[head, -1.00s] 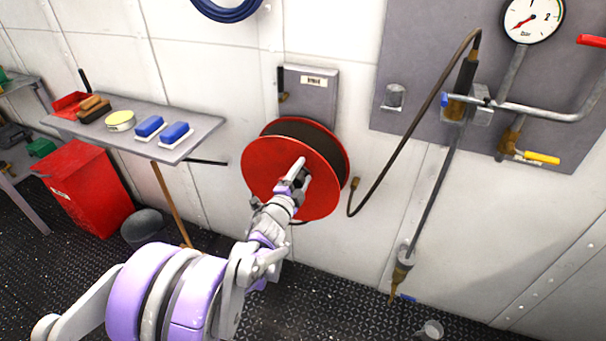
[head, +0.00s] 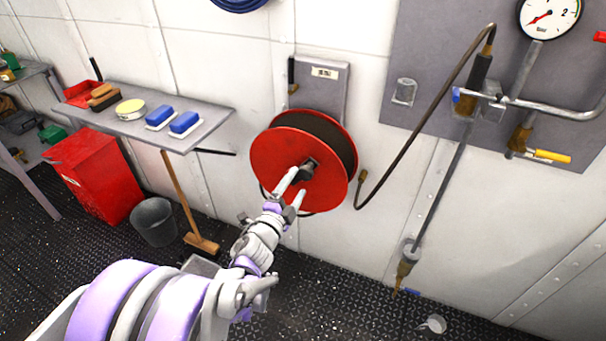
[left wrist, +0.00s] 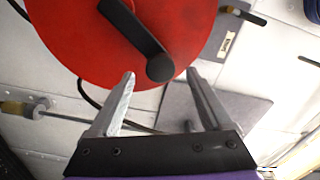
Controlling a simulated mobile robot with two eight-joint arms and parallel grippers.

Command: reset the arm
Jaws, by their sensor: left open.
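My left gripper (head: 293,190) is open and empty in the head view, in front of the red hose reel (head: 282,160) on the wall. In the left wrist view the two fingers of the gripper (left wrist: 160,85) are spread apart. The reel's red disc (left wrist: 70,35) fills the upper part of that view. Its black crank handle (left wrist: 135,30) has its round knob (left wrist: 160,68) just beyond the gap between the fingertips; nothing is between the fingers. My right gripper is not in view.
Below are a red bin (head: 92,175), a grey bucket (head: 155,222) and a broom (head: 202,243). A pipe panel with a gauge (head: 549,14) is at right.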

